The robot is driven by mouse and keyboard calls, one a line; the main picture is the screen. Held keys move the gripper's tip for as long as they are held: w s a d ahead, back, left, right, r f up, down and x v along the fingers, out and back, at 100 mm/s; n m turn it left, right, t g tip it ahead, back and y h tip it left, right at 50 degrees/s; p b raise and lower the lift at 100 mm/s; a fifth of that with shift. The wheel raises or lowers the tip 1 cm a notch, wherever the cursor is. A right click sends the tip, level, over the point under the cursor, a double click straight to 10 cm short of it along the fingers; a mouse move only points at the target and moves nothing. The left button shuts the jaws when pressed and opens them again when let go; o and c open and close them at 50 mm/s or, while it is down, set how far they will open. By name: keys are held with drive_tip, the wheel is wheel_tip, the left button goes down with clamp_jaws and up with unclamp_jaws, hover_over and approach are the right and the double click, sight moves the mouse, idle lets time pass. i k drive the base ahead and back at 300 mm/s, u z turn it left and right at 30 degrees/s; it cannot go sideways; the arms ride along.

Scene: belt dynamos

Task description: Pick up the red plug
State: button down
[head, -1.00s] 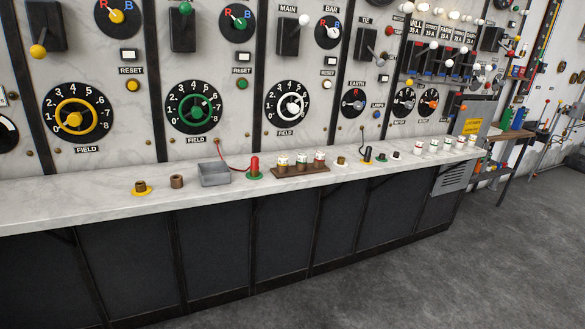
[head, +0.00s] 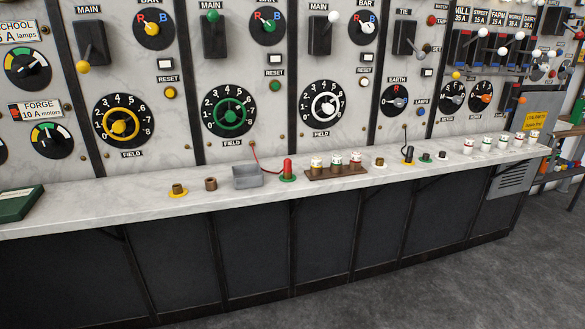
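The red plug (head: 287,166) stands upright on the pale marble shelf (head: 120,211), in a green round base (head: 287,178). A red cord (head: 262,164) rises from beside it to the panel behind. The plug is between a grey open tray (head: 247,177) on its left and a brown wooden block (head: 335,172) on its right. My gripper does not show in the head view, so its state and its place relative to the plug cannot be seen.
Left on the shelf are a yellow-based brass socket (head: 178,190), a brown cylinder (head: 211,184) and a green box (head: 20,204). Several small fittings and white-topped fuses (head: 467,146) stand to the right. The switchboard with green handwheel (head: 229,117) rises behind. Grey floor (head: 400,290) in front is clear.

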sight(287, 162)
drive_tip(key=z, duration=0.05)
drive_tip(key=i, duration=1)
drive_tip(key=u, duration=0.1)
